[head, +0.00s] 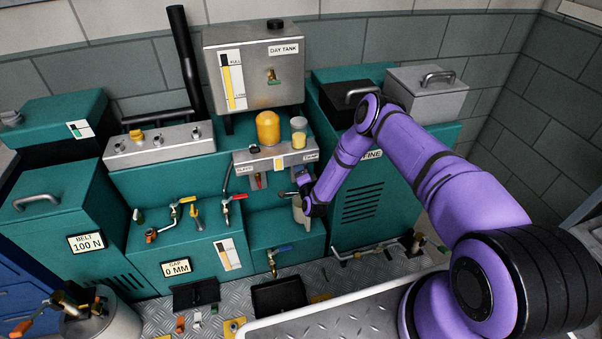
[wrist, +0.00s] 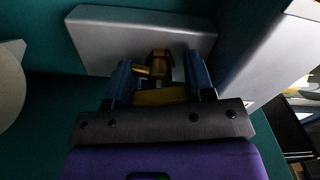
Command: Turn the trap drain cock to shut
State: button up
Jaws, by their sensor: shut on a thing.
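In the wrist view, a brass cock (wrist: 160,64) with a short stub pointing left sits in front of a grey plate. A yellow part (wrist: 160,97), which looks like its handle, lies between the blue fingers of my gripper (wrist: 160,82). My gripper is shut on the cock, with one finger on each side. In the head view, my gripper (head: 298,196) is below the grey filter shelf (head: 275,160), in front of the teal cabinet. My wrist hides the cock there. I cannot tell how far the cock is turned.
A pale cup-like thing (head: 299,214) is close under my gripper. Red- and yellow-handled cocks (head: 232,203) are on the left. Black trays (head: 279,296) lie on the floor.

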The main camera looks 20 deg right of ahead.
jog(key=shift+m, duration=1.6)
jog(key=o, duration=0.9)
jog(key=s, duration=1.1)
